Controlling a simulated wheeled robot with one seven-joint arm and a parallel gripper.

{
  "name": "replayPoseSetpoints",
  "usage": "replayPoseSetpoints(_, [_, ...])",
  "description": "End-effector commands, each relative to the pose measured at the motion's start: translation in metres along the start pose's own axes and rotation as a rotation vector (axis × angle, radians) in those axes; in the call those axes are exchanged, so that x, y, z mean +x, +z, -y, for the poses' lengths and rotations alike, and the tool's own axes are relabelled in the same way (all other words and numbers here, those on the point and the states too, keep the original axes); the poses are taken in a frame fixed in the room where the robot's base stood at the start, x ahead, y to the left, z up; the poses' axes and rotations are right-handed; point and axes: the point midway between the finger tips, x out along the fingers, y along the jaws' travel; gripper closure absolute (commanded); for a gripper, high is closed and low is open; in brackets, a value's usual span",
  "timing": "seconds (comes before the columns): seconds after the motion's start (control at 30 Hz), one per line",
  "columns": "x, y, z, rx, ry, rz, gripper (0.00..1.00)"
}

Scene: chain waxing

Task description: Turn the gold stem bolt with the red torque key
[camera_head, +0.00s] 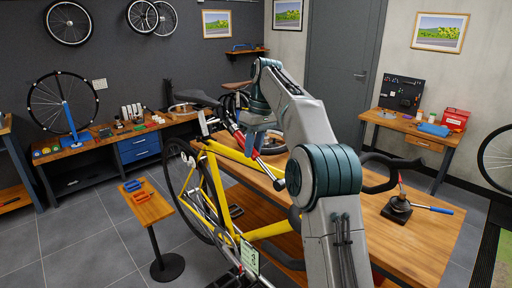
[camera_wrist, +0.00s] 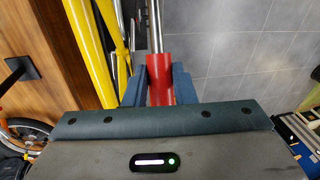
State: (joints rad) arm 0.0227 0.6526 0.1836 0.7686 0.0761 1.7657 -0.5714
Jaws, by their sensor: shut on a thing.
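My gripper (camera_wrist: 158,88) is shut on the red torque key (camera_wrist: 160,72). Its blue fingers close on both sides of the red handle in the wrist view, and the silver shaft (camera_wrist: 155,25) runs off the top edge. In the head view my gripper (camera_head: 256,143) is over the yellow bicycle frame (camera_head: 235,155), with red showing near it. The frame's yellow tubes (camera_wrist: 92,50) are left of the key in the wrist view, apart from it. The black handlebar (camera_head: 385,180) shows to the right of my arm. The gold stem bolt cannot be made out in either view; my arm hides much of the bicycle's front.
A wooden workbench (camera_head: 420,232) stands behind and right of the bicycle, with a black-based tool (camera_head: 397,208) on it. A small wooden stand (camera_head: 149,212) with red and blue items is left of the bicycle. Open grey floor (camera_head: 95,255) lies at lower left.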

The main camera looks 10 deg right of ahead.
Motion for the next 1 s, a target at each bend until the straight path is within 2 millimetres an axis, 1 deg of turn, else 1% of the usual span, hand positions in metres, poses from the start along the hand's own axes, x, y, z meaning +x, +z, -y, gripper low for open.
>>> replayPoseSetpoints(0.7, [0.003, -0.001, 0.021, 0.000, 0.001, -0.002, 1.00])
replayPoseSetpoints(1.0, [0.004, -0.002, 0.024, 0.001, 0.001, -0.001, 1.00])
